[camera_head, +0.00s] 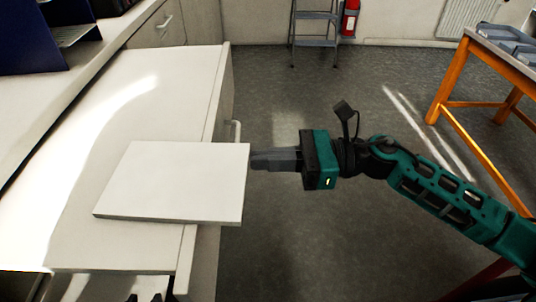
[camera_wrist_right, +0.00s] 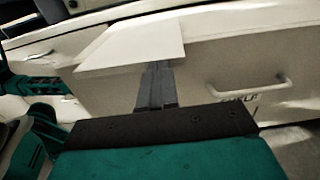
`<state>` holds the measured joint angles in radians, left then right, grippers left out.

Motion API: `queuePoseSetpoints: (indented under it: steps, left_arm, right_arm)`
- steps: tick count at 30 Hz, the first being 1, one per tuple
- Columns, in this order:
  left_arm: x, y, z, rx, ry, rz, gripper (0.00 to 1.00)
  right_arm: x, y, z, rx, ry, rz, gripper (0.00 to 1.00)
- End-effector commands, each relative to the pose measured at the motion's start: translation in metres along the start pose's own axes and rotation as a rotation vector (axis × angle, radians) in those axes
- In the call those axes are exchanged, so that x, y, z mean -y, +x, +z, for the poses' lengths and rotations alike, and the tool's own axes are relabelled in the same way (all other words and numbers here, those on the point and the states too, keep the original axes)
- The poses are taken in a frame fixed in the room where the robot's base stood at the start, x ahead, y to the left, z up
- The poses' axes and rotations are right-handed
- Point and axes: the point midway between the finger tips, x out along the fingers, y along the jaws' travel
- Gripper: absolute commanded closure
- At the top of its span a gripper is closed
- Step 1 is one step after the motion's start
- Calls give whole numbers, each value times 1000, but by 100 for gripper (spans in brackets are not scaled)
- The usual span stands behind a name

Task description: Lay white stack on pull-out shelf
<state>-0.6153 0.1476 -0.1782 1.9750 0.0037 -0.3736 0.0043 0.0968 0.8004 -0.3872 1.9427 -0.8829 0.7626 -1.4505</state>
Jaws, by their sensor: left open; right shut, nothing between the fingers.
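The white stack (camera_head: 175,182) is a flat, pale rectangular slab. It lies on the pull-out shelf (camera_head: 125,248), with its right end sticking out past the shelf's front edge. My right gripper (camera_head: 258,160) is shut and empty, its fingertips at the stack's right edge; I cannot tell whether they touch. In the right wrist view the shut fingers (camera_wrist_right: 158,72) point at the edge of the stack (camera_wrist_right: 135,42). My left gripper (camera_head: 150,297) is open at the bottom edge of the head view, mostly cut off, near the shelf's near end.
A handle (camera_wrist_right: 250,92) with a label below it is on the white front beside the stack. A dark blue bin (camera_head: 30,40) stands on the worktop at upper left. Open floor (camera_head: 300,240) lies to the right. A stepladder (camera_head: 314,30) and an orange-legged table (camera_head: 450,80) stand further off.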

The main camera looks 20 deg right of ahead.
Motion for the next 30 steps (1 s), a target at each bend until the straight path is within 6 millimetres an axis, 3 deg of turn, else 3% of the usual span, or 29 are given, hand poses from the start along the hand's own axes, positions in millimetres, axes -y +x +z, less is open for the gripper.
queuePoseSetpoints:
  steps: [10, 21, 30]
  left_arm:
    - [0, 0, 1, 0, -3, -2, 57]
    - [-2, 3, 4, 5, -8, 3, 57]
    - [-3, 3, 3, 2, -8, 5, 57]
  right_arm:
    - [0, 2, -1, 0, 1, 0, 100]
    - [0, 53, 0, 2, 0, 1, 100]
    - [0, 55, 0, 0, 2, -1, 100]
